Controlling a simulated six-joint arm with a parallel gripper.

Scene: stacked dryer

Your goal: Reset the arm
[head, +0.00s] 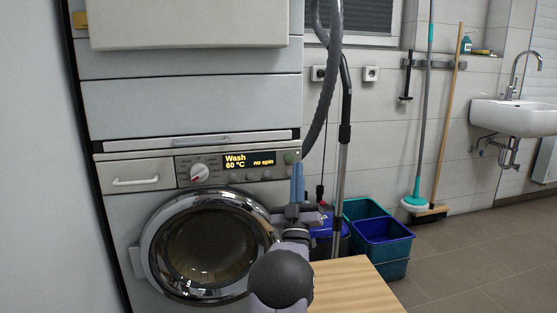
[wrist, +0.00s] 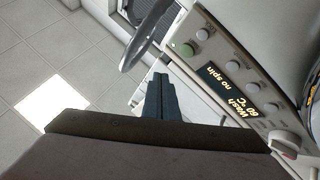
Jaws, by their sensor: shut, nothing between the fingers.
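My gripper (head: 297,184) points upward in front of the right end of the washer's control panel in the head view. Its blue-grey fingers are together with nothing between them. In the wrist view the closed fingers (wrist: 160,97) stand near the panel's edge, beside the green-lit button (wrist: 187,49). I cannot tell whether they touch the panel. The washer (head: 190,235) has its round door (head: 208,248) apparently closed, and its display (head: 249,160) reads "Wash 60 °C no spin". It also shows in the wrist view (wrist: 231,90).
A wooden surface (head: 350,287) lies at the lower right of my arm. A grey hose (head: 325,90) and tube hang right of the machine. Blue and green buckets (head: 383,230), a broom (head: 449,120) and a sink (head: 515,116) stand further right. The right floor is clear.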

